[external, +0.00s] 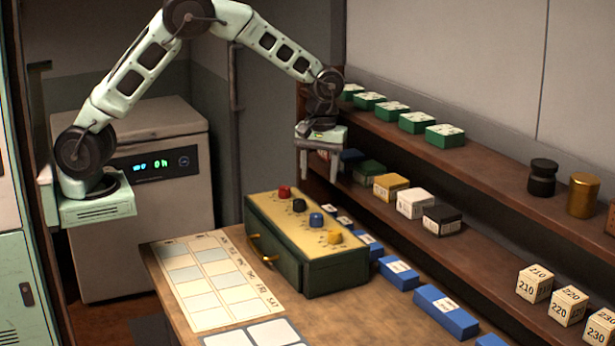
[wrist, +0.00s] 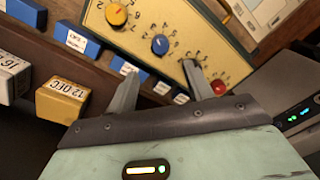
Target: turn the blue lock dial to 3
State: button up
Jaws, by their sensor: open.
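The lock box (external: 342,277) is dark green with a cream top and stands on the table. Its top carries a red dial (external: 284,192), a black dial (external: 299,205), a blue dial (external: 316,219) and a yellow dial (external: 334,237) in a row. My gripper (external: 319,178) is open and empty, above and behind the box, apart from the dials. In the wrist view its fingers (wrist: 160,85) point toward the box, and one finger partly covers the black dial's area.
A calendar sheet (external: 212,280) lies left of the box. Blue boxes (external: 446,311) line the table's back edge. Shelves behind hold green boxes (external: 445,135), a yellow block (external: 391,186) and numbered cubes (external: 534,283). The space directly above the dials is clear.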

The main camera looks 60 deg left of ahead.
notch_tip(320, 180, up, 7)
jog(key=shift+b, duration=0.4)
jog(key=shift+w, duration=0.1)
